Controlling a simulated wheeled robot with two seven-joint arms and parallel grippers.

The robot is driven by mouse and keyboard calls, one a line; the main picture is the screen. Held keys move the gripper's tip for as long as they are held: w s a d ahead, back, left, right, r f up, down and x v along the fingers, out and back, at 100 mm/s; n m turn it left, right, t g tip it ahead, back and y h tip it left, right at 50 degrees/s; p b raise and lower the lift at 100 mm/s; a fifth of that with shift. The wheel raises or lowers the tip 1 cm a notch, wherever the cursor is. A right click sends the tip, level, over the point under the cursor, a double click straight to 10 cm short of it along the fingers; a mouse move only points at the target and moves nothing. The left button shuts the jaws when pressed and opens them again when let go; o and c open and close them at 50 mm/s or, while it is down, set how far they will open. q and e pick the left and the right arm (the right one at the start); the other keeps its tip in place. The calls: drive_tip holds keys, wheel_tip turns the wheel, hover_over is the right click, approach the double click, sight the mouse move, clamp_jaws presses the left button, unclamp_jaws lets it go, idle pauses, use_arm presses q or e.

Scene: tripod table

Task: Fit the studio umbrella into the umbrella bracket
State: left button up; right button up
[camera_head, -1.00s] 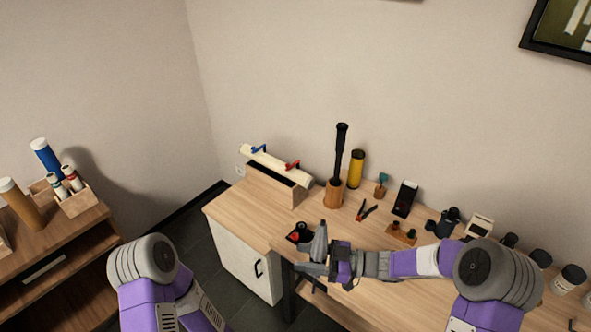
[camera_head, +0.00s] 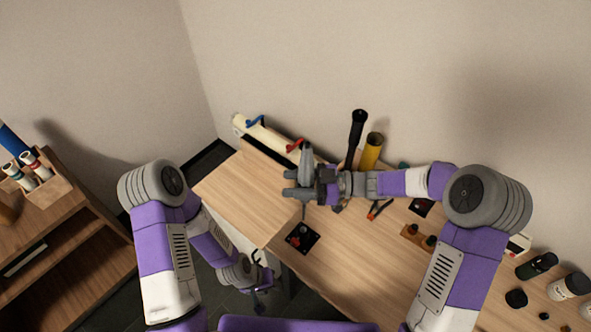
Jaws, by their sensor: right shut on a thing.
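A tall black rod-shaped item (camera_head: 357,132), which looks like the folded studio umbrella, stands nearly upright at the back of the table. Its lower end is hidden behind my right arm. My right gripper (camera_head: 297,185) is over the table, left of the rod. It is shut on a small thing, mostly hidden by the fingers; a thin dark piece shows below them. I cannot make out the umbrella bracket for certain. A black square with a red part (camera_head: 301,238) lies near the table's front left edge. My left gripper (camera_head: 259,288) hangs low before the table; its jaws are unclear.
A yellow cylinder (camera_head: 371,152) stands beside the black rod. A cream roll with blue and red clamps (camera_head: 266,138) lies at the back left. Orange-handled pliers (camera_head: 376,209), a wooden block (camera_head: 417,236) and dark jars (camera_head: 537,265) occupy the right. A shelf (camera_head: 85,235) stands at left.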

drive_tip(key=shift+s, duration=0.15)
wheel_tip(320, 180, down, 6)
drive_tip(key=b, duration=0.3)
drive_tip(key=shift+b, duration=0.4)
drive_tip(key=shift+r+p, duration=0.1)
drive_tip(key=shift+p, duration=0.2)
idle(1.5)
wheel_tip(320, 180, down, 7)
drive_tip(key=b, duration=0.4)
drive_tip(key=shift+r+b, duration=0.2)
drive_tip(key=shift+b, duration=0.15)
idle(1.8)
drive_tip(key=o, duration=1.2)
